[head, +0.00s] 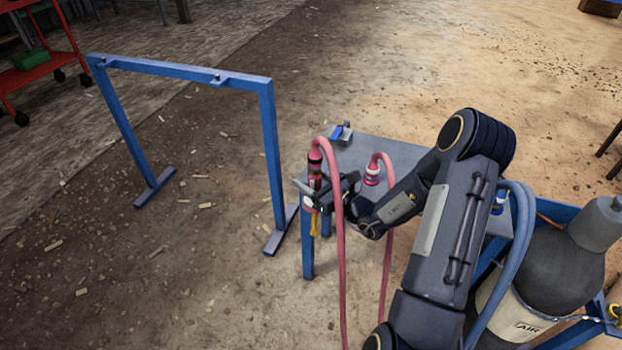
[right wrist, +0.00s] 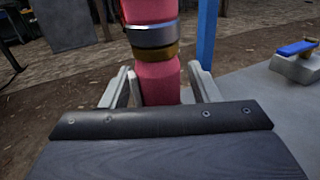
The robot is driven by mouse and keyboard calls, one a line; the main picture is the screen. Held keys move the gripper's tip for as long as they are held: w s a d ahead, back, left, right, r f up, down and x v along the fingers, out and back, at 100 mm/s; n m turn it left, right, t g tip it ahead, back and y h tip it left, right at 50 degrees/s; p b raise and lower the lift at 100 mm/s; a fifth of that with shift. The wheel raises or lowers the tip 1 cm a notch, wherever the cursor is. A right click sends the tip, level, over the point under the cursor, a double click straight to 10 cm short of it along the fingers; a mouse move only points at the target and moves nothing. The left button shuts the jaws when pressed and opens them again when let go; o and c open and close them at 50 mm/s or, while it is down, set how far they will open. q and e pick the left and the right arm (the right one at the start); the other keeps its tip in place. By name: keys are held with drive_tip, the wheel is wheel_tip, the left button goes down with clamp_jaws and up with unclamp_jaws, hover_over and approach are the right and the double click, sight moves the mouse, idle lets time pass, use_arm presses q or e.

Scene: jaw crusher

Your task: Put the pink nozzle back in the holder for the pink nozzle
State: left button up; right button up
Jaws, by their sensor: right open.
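A pink nozzle (head: 315,168) with dark bands stands roughly upright at the near left corner of the grey table, its pink hose arching over and down. My right gripper (head: 314,194) is around it, fingers open. In the right wrist view, the pink nozzle (right wrist: 160,82) with silver and gold bands is between the open fingers of the right gripper (right wrist: 160,90), with a gap at the right finger. A yellow tip (head: 313,222) shows below the gripper. The gripper hides the nozzle's lower part; I cannot tell whether it sits in a holder. My left gripper is not in view.
A blue frame (head: 270,150) stands left, and a grey gas cylinder (head: 565,265) stands right.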

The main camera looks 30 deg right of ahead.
drive_tip(key=v, duration=0.8)
drive_tip(key=shift+p, duration=0.3)
drive_tip(key=shift+a, duration=0.1)
